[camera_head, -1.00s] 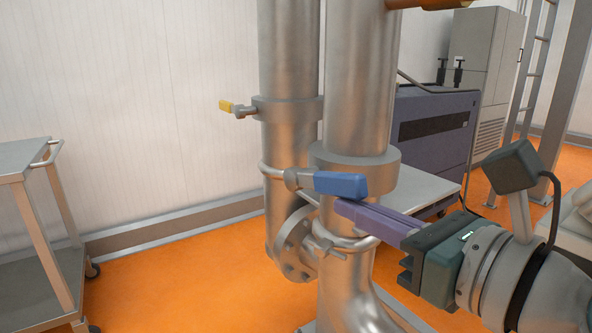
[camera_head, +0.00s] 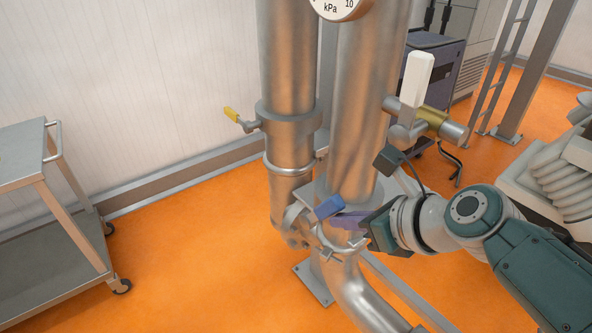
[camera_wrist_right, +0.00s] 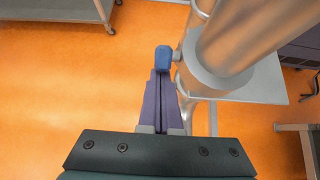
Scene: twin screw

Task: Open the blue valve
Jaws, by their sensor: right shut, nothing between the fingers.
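The blue valve handle (camera_head: 328,207) sits low on the front steel pipe, in front of the pipe's flange. It also shows in the right wrist view (camera_wrist_right: 164,58), just beyond my fingertips. My right gripper (camera_head: 338,220) comes in from the right with its purple fingers shut and empty. In the right wrist view the fingers (camera_wrist_right: 160,76) lie side by side, their tips at the near end of the blue handle. I cannot tell whether they touch it. My left gripper is not in view.
A yellow valve handle (camera_head: 231,114) is on the rear pipe (camera_head: 287,60). A white-handled valve (camera_head: 417,80) sticks out right of the front pipe (camera_head: 368,90), above my right arm. A steel cart (camera_head: 45,190) stands at left. Orange floor (camera_head: 190,250) between is clear.

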